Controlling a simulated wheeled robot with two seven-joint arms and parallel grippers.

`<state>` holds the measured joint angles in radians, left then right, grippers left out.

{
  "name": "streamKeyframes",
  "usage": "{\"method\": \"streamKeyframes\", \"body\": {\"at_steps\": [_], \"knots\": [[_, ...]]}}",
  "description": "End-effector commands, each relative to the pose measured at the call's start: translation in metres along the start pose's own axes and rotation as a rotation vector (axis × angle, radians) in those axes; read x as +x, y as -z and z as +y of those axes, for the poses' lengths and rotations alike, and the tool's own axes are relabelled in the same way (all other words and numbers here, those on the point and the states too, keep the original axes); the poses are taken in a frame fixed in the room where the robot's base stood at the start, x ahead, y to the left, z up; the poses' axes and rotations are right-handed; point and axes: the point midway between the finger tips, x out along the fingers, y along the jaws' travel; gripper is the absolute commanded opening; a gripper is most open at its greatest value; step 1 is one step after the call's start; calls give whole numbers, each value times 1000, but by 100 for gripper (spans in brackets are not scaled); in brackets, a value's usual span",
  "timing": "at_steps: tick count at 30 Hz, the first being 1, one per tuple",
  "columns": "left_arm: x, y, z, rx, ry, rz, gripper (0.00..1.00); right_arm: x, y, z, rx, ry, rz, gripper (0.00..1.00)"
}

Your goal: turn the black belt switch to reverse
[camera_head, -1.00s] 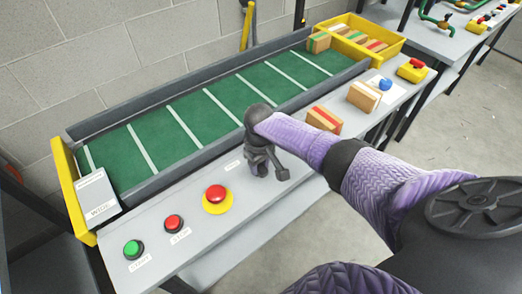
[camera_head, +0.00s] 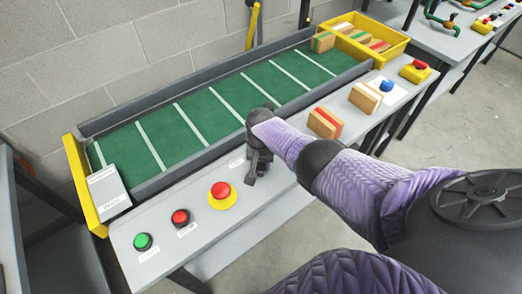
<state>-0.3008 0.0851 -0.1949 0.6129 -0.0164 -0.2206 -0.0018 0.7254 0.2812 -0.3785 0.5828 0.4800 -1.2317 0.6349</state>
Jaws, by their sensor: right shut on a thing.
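My right gripper (camera_head: 255,170) points down at the control panel (camera_head: 210,238) beside the conveyor, just right of the red mushroom button. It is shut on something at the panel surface. The black belt switch is hidden under the gripper, so I cannot see which way it points. A small label, too small to read, shows just left of the gripper. The green belt (camera_head: 200,120) runs behind the panel. My left gripper is not in view.
On the panel are a green button (camera_head: 143,241), a red button (camera_head: 180,217) and a red mushroom button (camera_head: 221,190) on a yellow base. Striped boxes (camera_head: 325,122) stand to the right. A yellow bin (camera_head: 392,48) holds several boxes at the belt's far end.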

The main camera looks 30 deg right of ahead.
Motion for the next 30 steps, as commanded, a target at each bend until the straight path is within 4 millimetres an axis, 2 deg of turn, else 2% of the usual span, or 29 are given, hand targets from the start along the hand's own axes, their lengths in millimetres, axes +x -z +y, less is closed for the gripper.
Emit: {"method": "streamKeyframes", "body": {"at_steps": [20,21,25,30], "knots": [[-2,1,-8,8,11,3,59,-2,2,-1,50,4,7,0],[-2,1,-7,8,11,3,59,-2,2,-1,50,4,7,47],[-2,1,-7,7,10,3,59,-2,2,-1,49,3,5,74],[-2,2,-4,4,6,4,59,-1,1,-1,49,2,4,74]]}}
